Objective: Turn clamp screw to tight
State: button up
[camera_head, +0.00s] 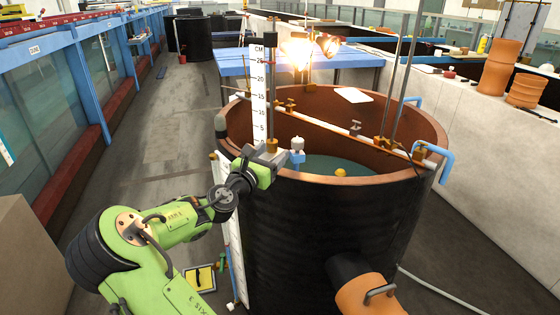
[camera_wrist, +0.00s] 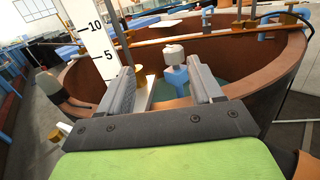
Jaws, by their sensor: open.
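My gripper (camera_wrist: 162,68) is open and empty. In the head view my gripper (camera_head: 276,155) is at the rim, just left of the knob, apart from it. The screw's thread and how tight it is cannot be seen.
A white CM scale (camera_head: 258,95) and a metal rod with a brass block (camera_head: 271,145) stand close by on the left. A bar (camera_head: 330,128) with brass fittings crosses the tank. A yellow ball (camera_head: 340,173) lies inside. An orange pipe (camera_head: 370,296) juts out in front.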

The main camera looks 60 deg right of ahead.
aim_at(298, 139)
jog(key=shift+y, duration=0.4)
jog(key=d, duration=0.4)
jog(key=s+d+f, duration=0.1)
jog(key=d, duration=0.4)
jog(key=d+f+b, duration=0.1)
jog(key=d, duration=0.4)
jog(key=shift+s+d, duration=0.15)
jog(key=shift+r, duration=0.1)
jog(key=c, duration=0.7)
jog(key=shift+r, duration=0.1)
jog(key=shift+c, duration=1.2)
